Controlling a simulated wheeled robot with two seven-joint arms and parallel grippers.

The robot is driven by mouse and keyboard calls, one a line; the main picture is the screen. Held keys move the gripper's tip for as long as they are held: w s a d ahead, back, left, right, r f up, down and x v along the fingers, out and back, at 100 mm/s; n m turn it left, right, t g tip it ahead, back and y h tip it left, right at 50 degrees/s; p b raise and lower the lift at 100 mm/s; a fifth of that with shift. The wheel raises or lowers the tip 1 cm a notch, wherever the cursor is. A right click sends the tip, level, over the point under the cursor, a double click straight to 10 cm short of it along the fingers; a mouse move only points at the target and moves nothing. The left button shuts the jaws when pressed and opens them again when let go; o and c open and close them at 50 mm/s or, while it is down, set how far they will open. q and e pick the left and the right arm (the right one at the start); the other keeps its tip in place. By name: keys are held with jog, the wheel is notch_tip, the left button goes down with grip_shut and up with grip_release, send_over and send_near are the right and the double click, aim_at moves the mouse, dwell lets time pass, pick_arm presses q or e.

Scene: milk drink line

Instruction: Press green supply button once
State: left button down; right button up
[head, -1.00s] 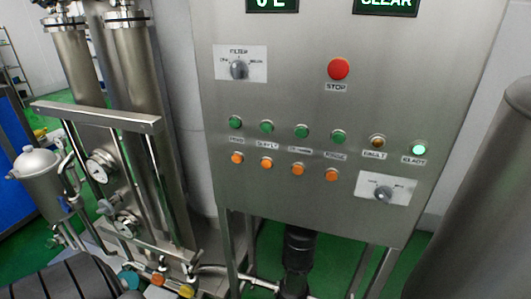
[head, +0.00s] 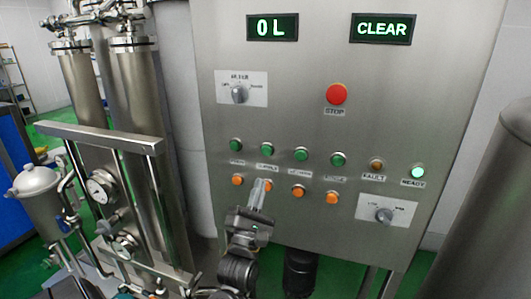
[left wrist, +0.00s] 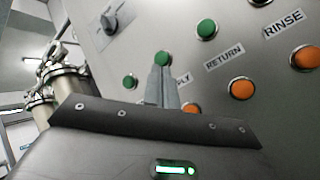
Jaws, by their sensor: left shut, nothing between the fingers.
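The green supply button (head: 267,149) is second from the left in the row of green buttons on the steel panel. It also shows in the left wrist view (left wrist: 162,59), just beyond my fingertips, above a label partly hidden by the fingers. My left gripper (head: 262,182) is shut and empty, its fingers pointing up at the panel. In the head view its tips are below the supply button, over the area of the orange button under it. In the left wrist view the fingers (left wrist: 159,72) end just under the green button; I cannot tell the remaining gap. My right gripper is out of view.
Other green buttons (head: 301,154) and orange buttons (head: 298,191) sit close by. A red stop button (head: 337,94) is above, and a lit ready lamp (head: 418,172) is to the right. Displays read 0 L (head: 272,27) and CLEAR (head: 383,28). Steel pipework stands left.

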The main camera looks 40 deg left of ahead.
aim_at(266, 150)
pick_arm(q)
jog(key=s+r+n, duration=0.1)
jog(key=s+r+n+y, duration=0.1)
jog(key=r, duration=0.1)
jog(key=s+r+n+y, duration=0.1)
jog(key=shift+a+r+t, duration=0.3)
jog(key=shift+r, duration=0.1)
jog(key=w+a, duration=0.1)
jog(key=w, duration=0.1)
jog(key=w+a+b, duration=0.1)
jog(key=w, duration=0.2)
jog(key=w+a, duration=0.1)
jog(key=w, duration=0.2)
jog(key=shift+w, duration=0.15)
dwell(0.3)
dwell(1.5)
jog(key=shift+f, duration=0.1)
